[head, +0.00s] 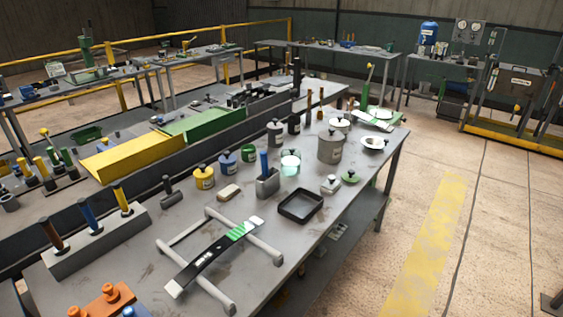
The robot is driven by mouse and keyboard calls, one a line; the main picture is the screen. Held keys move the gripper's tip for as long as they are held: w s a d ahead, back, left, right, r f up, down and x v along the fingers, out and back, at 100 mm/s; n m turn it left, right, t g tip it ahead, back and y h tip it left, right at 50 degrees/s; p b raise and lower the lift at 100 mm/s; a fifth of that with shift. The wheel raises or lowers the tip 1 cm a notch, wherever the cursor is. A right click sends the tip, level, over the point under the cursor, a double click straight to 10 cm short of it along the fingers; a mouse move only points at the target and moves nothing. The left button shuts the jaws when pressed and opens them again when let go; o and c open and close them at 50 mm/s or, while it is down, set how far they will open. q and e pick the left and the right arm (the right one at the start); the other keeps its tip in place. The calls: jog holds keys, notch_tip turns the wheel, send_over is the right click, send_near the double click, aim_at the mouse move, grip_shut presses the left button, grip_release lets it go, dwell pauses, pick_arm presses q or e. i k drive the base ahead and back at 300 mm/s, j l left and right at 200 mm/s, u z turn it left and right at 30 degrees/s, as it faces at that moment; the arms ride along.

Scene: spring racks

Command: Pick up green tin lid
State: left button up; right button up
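A small round green lid (350,177) with a dark knob lies flat on the near workbench (300,240), close to its right edge. I take it to be the green tin lid. A small grey lidded item (331,184) stands just to its left. A tin with a green body (249,154) stands further left, behind a light block. Neither of my grippers is in view.
A black open tray (301,206) lies in front of the lid. A large grey pot (330,147) and a white dish (374,142) stand behind it. A spring rack (228,252) lies at the front. Floor is open to the right.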

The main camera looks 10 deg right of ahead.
aim_at(350, 176)
jog(key=i+l+u, duration=0.1)
jog(key=i+l, duration=0.75)
